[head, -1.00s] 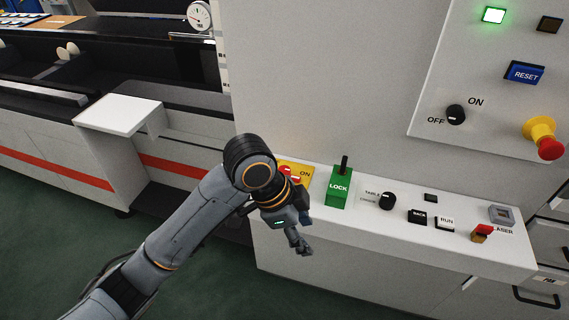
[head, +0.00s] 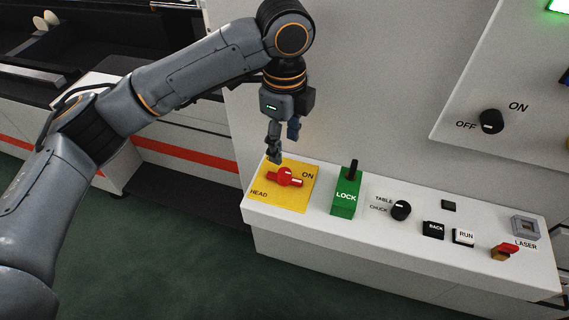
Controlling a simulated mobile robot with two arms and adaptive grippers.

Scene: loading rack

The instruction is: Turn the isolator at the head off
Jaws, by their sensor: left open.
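The head isolator is a red rotary handle (head: 286,177) on a yellow plate (head: 296,201) marked HEAD and ON, at the left end of the white control ledge. The handle lies roughly crosswise in the picture, with its white mark near the top of the knob. My left gripper (head: 283,151) is open and empty, pointing down just above and behind the handle, apparently apart from it. My right gripper is not in view.
A green LOCK block (head: 345,200) with a black lever stands right of the plate. Further right are a TABLE/CHUCK knob (head: 401,210), BACK (head: 433,230) and RUN (head: 464,237) buttons and a red LASER switch (head: 505,251). The upright panel rises behind the ledge.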

